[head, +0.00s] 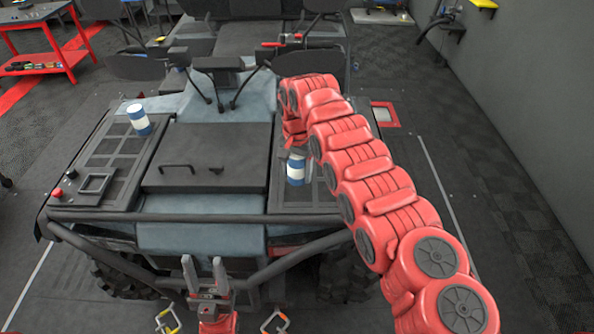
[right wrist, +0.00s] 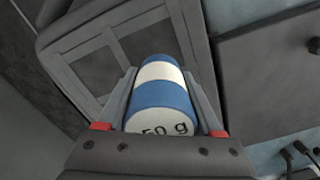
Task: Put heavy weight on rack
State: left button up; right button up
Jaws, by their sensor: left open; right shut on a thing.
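A blue and white weight (head: 296,168) shows at the right front rack (head: 318,193) of the vehicle, partly hidden by my right arm. In the right wrist view this weight (right wrist: 163,97) reads "50 g", and my right gripper (right wrist: 160,85) is shut on it from both sides. I cannot tell whether its base touches the rack. A second blue and white weight (head: 138,119) stands on the left front rack (head: 105,165). My left gripper (head: 204,277) is open and empty, with fingers up, in front of the vehicle's bumper.
The vehicle's black tubular bumper (head: 200,218) crosses in front of both racks. A dark hood box (head: 207,158) with handles lies between the racks. A red button (head: 57,192) and a square frame (head: 95,184) are on the left rack's near corner.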

aim_at(297, 178)
notch_tip(297, 178, down, 2)
jog(key=shift+s+f+p, duration=0.1)
jog(key=shift+p, duration=0.55)
jog(key=shift+f+b, duration=0.3)
jog(key=shift+f, duration=0.05)
jog(key=o, duration=1.5)
